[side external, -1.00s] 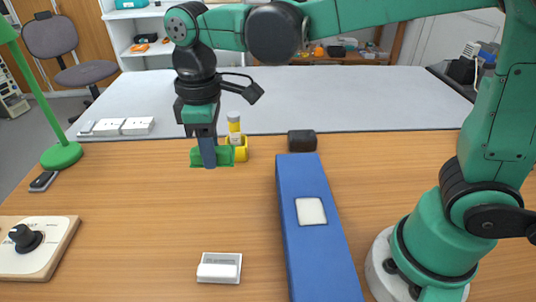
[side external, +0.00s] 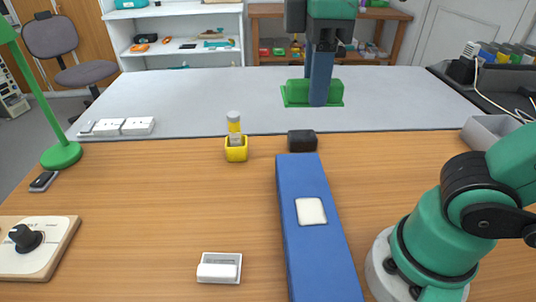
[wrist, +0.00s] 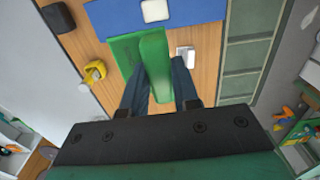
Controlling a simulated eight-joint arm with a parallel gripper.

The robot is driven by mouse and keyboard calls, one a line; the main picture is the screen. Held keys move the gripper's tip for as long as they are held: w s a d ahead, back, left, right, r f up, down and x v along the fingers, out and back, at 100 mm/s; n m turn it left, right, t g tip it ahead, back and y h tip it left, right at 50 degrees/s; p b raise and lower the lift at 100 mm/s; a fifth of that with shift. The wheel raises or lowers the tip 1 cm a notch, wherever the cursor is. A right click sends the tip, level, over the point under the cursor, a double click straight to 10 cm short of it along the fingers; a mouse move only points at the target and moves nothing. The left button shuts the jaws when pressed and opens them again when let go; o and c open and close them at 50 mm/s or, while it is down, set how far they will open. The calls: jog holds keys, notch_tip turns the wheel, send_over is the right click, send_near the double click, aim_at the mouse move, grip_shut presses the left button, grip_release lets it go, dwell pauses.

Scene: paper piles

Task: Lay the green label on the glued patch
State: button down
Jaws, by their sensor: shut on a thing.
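The green label (side external: 294,95) is a flat green sheet with a raised green grip. My gripper (side external: 320,103) is shut on that grip and holds the label up in the air, apart from the table. In the wrist view the label (wrist: 124,48) hangs between my two fingers (wrist: 160,92). A long blue block (side external: 304,180) lies on the table and carries a whitish rounded patch (side external: 311,211), which looks like the glued patch. In the wrist view the patch (wrist: 155,10) on the blue block (wrist: 200,11) shows just beyond the label, uncovered.
A yellow holder with a bottle (side external: 236,152) stands left of the block. A small black box (side external: 302,141) is at the block's far end. A white holder (side external: 219,268) lies at the front. A control panel (side external: 35,247) and a green lamp base (side external: 62,156) are at the left.

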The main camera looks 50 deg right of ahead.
aim_at(312, 218)
jog(key=shift+s+d, duration=0.2)
jog(key=shift+s, duration=0.25)
jog(key=shift+s+d, duration=0.2)
jog(key=shift+s, duration=0.25)
notch_tip(312, 218, down, 20)
jog(key=shift+s+r, duration=0.1)
jog(key=shift+f, duration=0.2)
jog(key=c, duration=0.7)
grip_release()
jog(key=shift+o, duration=0.2)
jog(key=shift+r, duration=0.1)
